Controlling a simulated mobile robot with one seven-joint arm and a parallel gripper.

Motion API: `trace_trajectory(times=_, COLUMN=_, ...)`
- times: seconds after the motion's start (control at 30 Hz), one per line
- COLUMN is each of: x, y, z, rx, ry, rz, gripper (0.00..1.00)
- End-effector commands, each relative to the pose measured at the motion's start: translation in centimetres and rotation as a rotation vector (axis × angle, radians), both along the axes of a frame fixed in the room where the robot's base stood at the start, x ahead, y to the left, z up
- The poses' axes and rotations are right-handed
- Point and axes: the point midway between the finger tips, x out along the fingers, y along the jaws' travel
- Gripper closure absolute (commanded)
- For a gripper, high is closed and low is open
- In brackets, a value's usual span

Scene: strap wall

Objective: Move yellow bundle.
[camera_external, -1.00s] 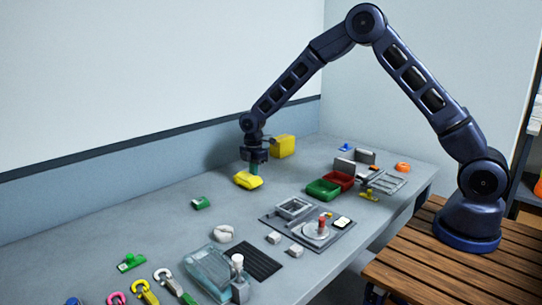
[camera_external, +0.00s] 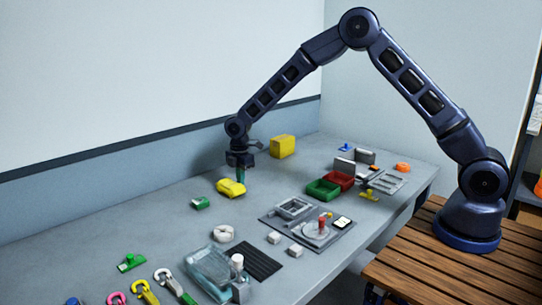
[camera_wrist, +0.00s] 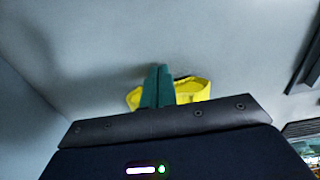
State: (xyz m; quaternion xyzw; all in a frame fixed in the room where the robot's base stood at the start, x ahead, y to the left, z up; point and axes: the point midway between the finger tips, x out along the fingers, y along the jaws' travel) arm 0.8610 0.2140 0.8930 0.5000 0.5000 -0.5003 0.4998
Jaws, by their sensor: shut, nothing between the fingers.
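The yellow bundle (camera_external: 229,188) lies on the grey tabletop toward the back wall. My gripper (camera_external: 240,178) points down at its right side, with green fingers shut and nothing between them. The fingertips look in contact with or very close to the bundle. In the wrist view the shut fingers (camera_wrist: 157,88) stand in front of the bundle (camera_wrist: 192,92) and hide its middle; yellow shows on both sides of them.
A small green block (camera_external: 201,203) lies just left of the bundle. A yellow box (camera_external: 283,146) stands behind, to the right. Green (camera_external: 323,190) and red (camera_external: 340,180) bins and a grey fixture plate (camera_external: 340,238) are to the right. Colored clips lie at front left.

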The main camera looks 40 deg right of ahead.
Motion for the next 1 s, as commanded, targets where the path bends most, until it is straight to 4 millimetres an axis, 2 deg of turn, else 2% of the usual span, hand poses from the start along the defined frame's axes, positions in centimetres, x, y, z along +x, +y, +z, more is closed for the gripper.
trace_trajectory(times=0.13, x=0.0, y=-2.9, z=0.0, rx=0.000, ry=0.000, rz=-0.004, gripper=1.00)
trace_trajectory(times=0.3, x=0.1, y=-2.4, z=3.8, rx=0.001, ry=-0.003, rz=0.000, gripper=1.00)
trace_trajectory(times=0.5, x=0.1, y=-2.4, z=7.3, rx=0.001, ry=-0.003, rz=0.000, gripper=1.00)
trace_trajectory(times=0.87, x=-0.2, y=-2.8, z=10.6, rx=-0.002, ry=-0.005, rz=-0.011, gripper=1.00)
trace_trajectory(times=1.0, x=-1.3, y=-4.2, z=13.2, rx=-0.006, ry=-0.024, rz=-0.065, gripper=1.00)
